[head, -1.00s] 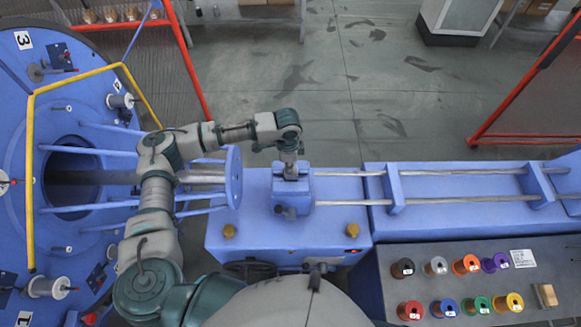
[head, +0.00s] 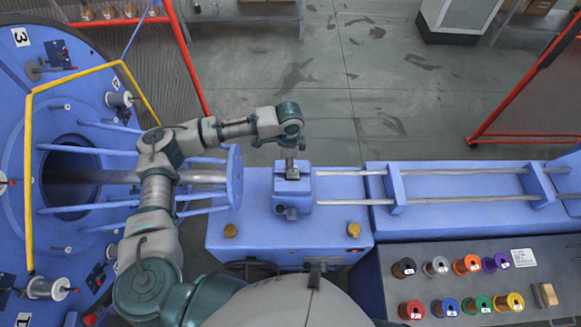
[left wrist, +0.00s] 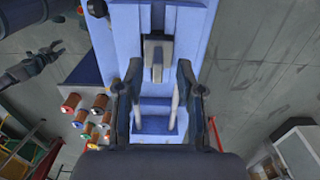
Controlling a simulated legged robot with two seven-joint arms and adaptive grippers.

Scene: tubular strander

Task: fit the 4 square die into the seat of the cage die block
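The cage die block (head: 301,198) is a blue block on the blue machine bed, near the middle of the head view. A small grey piece, seemingly the 4 square die (head: 292,175), sits in the top of the block; it shows in the left wrist view (left wrist: 157,62). I cannot tell how deep it sits. My left gripper (head: 290,163) is just above it, pointing down. In the left wrist view its two fingers (left wrist: 158,88) are apart, with nothing held between them. My right gripper (left wrist: 55,50) shows small at the left of that view, fingers apart and empty.
Two rods (head: 345,172) run right from the block through a blue bracket (head: 394,190). A slotted disc plate (head: 235,177) stands left of it. A grey table (head: 385,257) with several coloured spools (head: 473,305) is at lower right.

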